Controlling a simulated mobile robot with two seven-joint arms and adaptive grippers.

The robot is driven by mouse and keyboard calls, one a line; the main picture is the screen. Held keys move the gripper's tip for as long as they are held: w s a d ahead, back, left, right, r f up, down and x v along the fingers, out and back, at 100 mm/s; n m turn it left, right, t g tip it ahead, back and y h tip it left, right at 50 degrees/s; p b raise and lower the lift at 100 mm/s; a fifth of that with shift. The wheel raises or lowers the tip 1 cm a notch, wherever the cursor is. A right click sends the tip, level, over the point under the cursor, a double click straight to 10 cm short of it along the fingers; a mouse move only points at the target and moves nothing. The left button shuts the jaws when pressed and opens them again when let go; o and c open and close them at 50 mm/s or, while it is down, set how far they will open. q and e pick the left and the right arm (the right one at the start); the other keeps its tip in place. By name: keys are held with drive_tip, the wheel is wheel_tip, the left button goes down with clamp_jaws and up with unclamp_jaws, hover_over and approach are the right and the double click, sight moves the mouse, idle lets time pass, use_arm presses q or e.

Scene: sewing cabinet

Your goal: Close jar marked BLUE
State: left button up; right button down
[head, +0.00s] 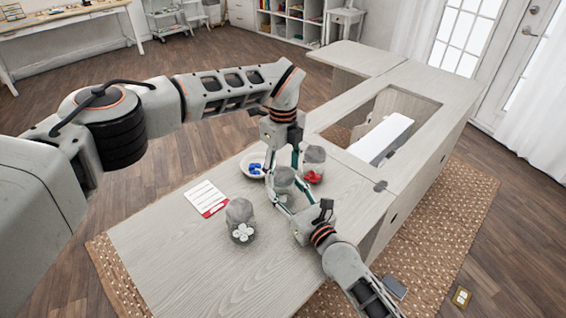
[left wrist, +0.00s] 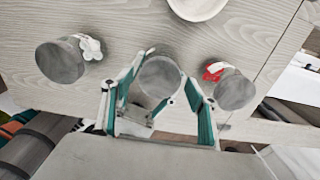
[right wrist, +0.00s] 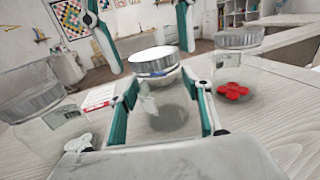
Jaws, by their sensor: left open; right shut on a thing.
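The middle glass jar (head: 284,178) stands on the table with a grey lid (right wrist: 153,60) at its mouth. I cannot tell whether the lid is fully seated, and no label on it is readable. My right gripper (head: 289,193) is shut on this jar's body (right wrist: 170,108) from the near side. My left gripper (head: 284,158) points down from above, open, its fingers on either side of the lid in the left wrist view (left wrist: 160,78). Blue pieces (head: 256,168) lie in a white bowl (head: 243,165) beyond the jar.
A lidded jar (head: 240,212) with white pieces (head: 242,233) stands to the left; another (head: 314,158) stands to the right by red pieces (head: 312,177). A red-and-white card (head: 206,198) lies farther left. The table's front left is clear. The cabinet has a rectangular opening (head: 385,128).

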use_arm(q)
drive_tip(key=c, duration=1.2)
